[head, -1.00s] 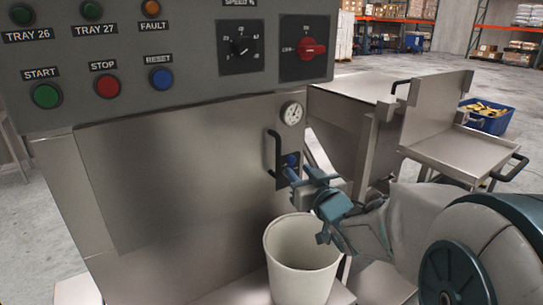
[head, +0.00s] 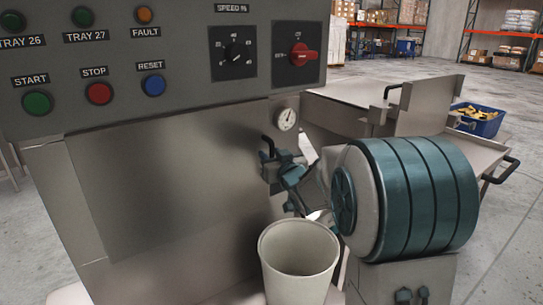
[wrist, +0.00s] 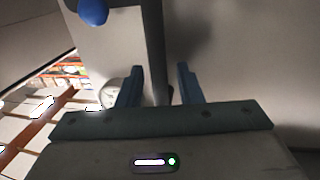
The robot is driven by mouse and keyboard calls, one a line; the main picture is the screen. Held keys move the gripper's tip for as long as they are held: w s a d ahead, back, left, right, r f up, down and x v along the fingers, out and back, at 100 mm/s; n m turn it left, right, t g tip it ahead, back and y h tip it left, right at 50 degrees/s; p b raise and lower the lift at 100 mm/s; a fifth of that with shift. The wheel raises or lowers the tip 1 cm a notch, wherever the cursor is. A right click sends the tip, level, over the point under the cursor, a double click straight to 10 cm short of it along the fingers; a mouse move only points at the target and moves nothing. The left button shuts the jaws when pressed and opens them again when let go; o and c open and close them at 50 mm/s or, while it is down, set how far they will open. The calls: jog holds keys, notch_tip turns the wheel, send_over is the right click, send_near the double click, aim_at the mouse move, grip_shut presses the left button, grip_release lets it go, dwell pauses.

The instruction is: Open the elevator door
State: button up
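The steel door panel (head: 165,185) on the front of the machine is flat and appears shut. Its black handle (head: 268,145) is at the panel's right edge, mostly hidden behind my gripper (head: 274,170). In the wrist view the dark handle bar (wrist: 154,50) runs down between the two blue fingers of my gripper (wrist: 160,85). The fingers are apart, with a visible gap beside the bar, so the gripper is open around the handle. A blue knob (wrist: 93,10) sits on a light plate beside the handle.
A control panel (head: 185,55) with buttons and dials overhangs the door. A round gauge (head: 287,119) is just above the handle. A white bin (head: 300,285) stands below my gripper. A steel table and a blue crate (head: 482,120) are at the right.

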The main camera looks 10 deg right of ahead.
grip_shut()
